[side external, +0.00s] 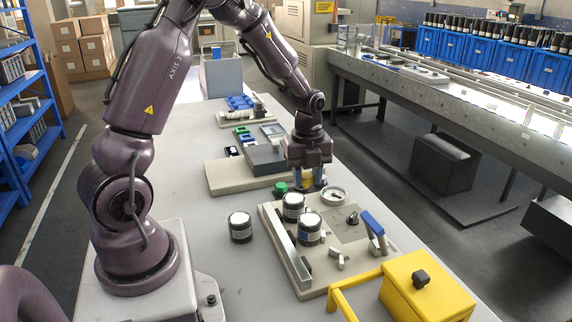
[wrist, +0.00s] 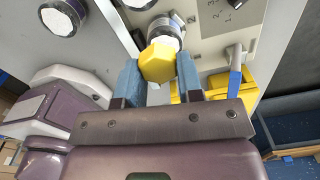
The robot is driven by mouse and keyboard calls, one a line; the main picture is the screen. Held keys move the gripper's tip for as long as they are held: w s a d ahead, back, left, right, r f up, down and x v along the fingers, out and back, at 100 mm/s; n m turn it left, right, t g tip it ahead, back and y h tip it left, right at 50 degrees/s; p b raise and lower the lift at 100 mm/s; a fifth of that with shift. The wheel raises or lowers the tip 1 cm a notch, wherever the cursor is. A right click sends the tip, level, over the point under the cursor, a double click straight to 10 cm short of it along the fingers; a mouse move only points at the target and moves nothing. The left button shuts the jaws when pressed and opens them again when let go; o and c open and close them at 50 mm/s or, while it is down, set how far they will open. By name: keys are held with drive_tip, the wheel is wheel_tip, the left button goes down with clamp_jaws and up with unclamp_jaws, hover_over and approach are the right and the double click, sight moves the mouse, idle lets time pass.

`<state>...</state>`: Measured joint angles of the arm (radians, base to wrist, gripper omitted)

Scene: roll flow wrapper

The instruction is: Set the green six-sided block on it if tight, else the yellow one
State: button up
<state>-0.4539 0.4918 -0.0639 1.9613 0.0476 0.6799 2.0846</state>
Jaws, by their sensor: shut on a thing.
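My gripper (wrist: 158,82) is shut on the yellow six-sided block (wrist: 158,63), its blue fingers on either side of it. In the side view my gripper (side external: 306,182) holds the yellow block above the far end of the beige fixture board (side external: 347,262). A green block (side external: 280,187) stands just left of my gripper; its sides are too small to make out. Two dark white-topped jars, one (side external: 293,205) behind the other (side external: 309,228), stand on the board. In the wrist view, a white-topped round thing (wrist: 163,28) shows just beyond the yellow block.
A third jar (side external: 240,227) stands on the table left of the board. A round white dial (side external: 335,195), a blue-handled lever (side external: 373,224) and a metal rail (side external: 291,252) rise from the board. A yellow box (side external: 425,288) with a black knob stands at the front right.

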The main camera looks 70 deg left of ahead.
drive_tip(key=shift+s+d+f+n, duration=0.1)
drive_tip(key=shift+d+f+n, duration=0.25)
drive_tip(key=shift+d+f, duration=0.6)
drive_tip(key=shift+d+f+n, duration=0.3)
drive_tip(key=shift+d+f, duration=0.15)
drive_tip(key=shift+f, duration=0.9)
drive_tip(key=shift+s+d+f+n, duration=0.1)
drive_tip(key=shift+d+f+n, duration=0.25)
drive_tip(key=shift+d+f, duration=0.6)
drive_tip(key=shift+a+f, duration=0.2)
drive_tip(key=shift+a, duration=0.05)
drive_tip(key=o, duration=1)
drive_tip(key=shift+r, duration=0.1)
